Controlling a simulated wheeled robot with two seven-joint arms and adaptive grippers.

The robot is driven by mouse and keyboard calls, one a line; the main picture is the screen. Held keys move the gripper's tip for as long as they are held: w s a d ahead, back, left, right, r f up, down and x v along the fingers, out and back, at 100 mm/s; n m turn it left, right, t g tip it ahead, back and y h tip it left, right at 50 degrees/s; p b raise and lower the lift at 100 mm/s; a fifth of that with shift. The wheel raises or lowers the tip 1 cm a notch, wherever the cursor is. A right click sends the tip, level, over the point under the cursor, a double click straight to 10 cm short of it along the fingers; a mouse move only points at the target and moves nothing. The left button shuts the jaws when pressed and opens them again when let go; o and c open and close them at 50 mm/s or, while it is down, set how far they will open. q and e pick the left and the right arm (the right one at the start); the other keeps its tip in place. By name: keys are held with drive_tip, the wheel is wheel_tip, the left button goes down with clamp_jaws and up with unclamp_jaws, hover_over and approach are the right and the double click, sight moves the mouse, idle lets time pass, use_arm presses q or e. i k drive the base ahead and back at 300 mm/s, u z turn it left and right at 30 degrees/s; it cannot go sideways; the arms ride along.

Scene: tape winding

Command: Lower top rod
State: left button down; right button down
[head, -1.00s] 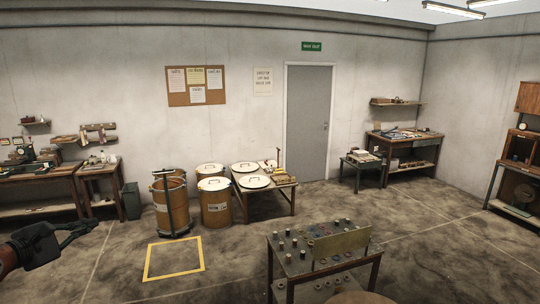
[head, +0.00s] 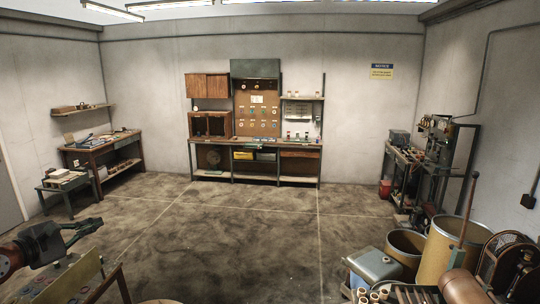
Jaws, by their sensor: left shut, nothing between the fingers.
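My left gripper (head: 92,226) is at the lower left, black, with its fingers pointing right. It is shut and empty, over a small table in the foreground. My right gripper is out of the picture. A tall machine (head: 440,145) with metal parts on a dark upright frame stands by the right wall, far from my left gripper. I cannot tell which of its parts is a top rod, or whether the rod is in view at all.
A workbench with a pegboard (head: 257,120) stands at the back wall. A bench (head: 100,150) is at the left. Tan drums (head: 445,250), a grey-green box (head: 374,266) and a dark wheeled thing (head: 508,262) crowd the lower right. The middle floor is clear.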

sight(475, 174)
drive_tip(key=z, duration=2.05)
drive_tip(key=i, duration=1.7)
